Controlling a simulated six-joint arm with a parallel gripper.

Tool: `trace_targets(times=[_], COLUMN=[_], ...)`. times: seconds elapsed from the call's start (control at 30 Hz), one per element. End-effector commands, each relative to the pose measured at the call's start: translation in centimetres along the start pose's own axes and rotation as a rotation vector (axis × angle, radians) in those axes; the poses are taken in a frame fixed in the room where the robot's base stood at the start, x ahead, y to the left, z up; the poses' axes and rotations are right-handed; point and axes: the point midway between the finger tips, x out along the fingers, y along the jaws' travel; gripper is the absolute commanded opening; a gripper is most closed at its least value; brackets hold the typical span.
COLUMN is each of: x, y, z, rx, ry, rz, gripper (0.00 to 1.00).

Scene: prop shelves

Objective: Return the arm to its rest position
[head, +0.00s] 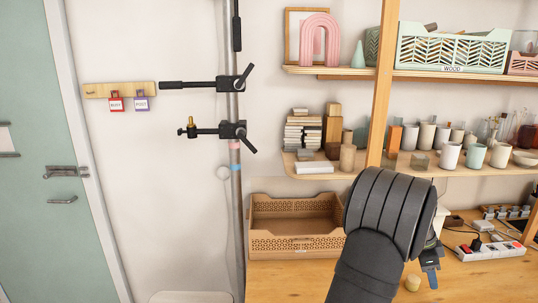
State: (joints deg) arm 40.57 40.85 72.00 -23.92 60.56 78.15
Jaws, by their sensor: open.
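My dark arm rises from the bottom edge, right of centre, and bends in front of the wooden worktop (470,283). My gripper (431,268) shows just right of the arm, low over the worktop and partly hidden behind my own links. Its jaws are open, and I see nothing held between them.
An empty-looking brown crate (296,243) stands left of my arm. A wooden post (383,85) rises behind the arm. Shelves above hold cups (449,156), blocks and a mint crate (453,50). A power strip (491,251) lies at right. A clamp stand (235,130) is at left.

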Motion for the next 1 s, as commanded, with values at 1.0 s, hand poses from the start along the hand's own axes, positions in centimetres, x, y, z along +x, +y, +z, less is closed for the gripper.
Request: trace_targets(times=[1.0], x=[14.1], y=[0.2], z=[-0.1], rx=[-0.217], ry=[0.002], rz=[-0.094], gripper=[0.45])
